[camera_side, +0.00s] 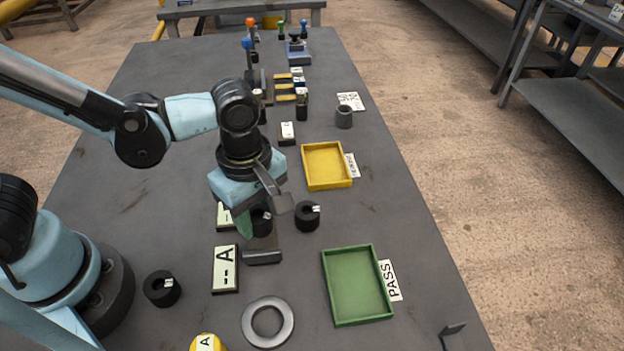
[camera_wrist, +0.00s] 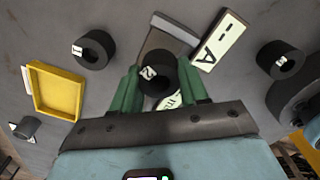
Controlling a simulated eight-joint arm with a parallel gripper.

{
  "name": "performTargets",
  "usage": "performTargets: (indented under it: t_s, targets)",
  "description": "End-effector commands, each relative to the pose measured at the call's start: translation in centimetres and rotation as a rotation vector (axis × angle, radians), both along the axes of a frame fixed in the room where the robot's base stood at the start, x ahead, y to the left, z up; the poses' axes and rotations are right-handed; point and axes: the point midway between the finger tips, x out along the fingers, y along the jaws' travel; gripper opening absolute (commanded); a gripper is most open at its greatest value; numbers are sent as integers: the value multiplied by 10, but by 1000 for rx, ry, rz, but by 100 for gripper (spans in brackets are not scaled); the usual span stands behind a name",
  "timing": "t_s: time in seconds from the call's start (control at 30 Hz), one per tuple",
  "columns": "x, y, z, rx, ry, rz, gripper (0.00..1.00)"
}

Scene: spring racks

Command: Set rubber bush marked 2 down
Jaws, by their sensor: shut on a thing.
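The rubber bush marked 2 (camera_wrist: 157,77) is a black ring between the green fingers of my gripper (camera_wrist: 158,88) in the wrist view. My gripper (camera_side: 252,224) is shut on it. In the side view the bush (camera_side: 262,222) is partly hidden by my gripper. A grey metal plate or block (camera_side: 262,257) lies right beside or under the bush; it also shows in the wrist view (camera_wrist: 168,38). I cannot tell whether the bush touches it.
Other black bushes stand at right (camera_side: 308,217) and near my base (camera_side: 162,290). A card marked A (camera_side: 226,270) lies left of the plate. A green PASS tray (camera_side: 357,322), a yellow tray (camera_side: 328,186) and a grey ring (camera_side: 247,328) are nearby. The table's right side is mostly clear.

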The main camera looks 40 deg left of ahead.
Motion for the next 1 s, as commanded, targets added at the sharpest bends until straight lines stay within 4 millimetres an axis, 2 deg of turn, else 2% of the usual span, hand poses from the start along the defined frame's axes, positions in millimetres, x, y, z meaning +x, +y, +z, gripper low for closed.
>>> performTargets:
  t_s: [0.3,0.77,0.8,0.87,1.0]
  targets:
    - [0,0,-31,1,-1,1,8]
    - [-1,0,-36,1,-1,2,8]
    - [-1,0,-36,1,-1,2,47]
    - [-1,0,-36,1,-1,2,54]
    - [-1,0,-36,1,-1,2,54]
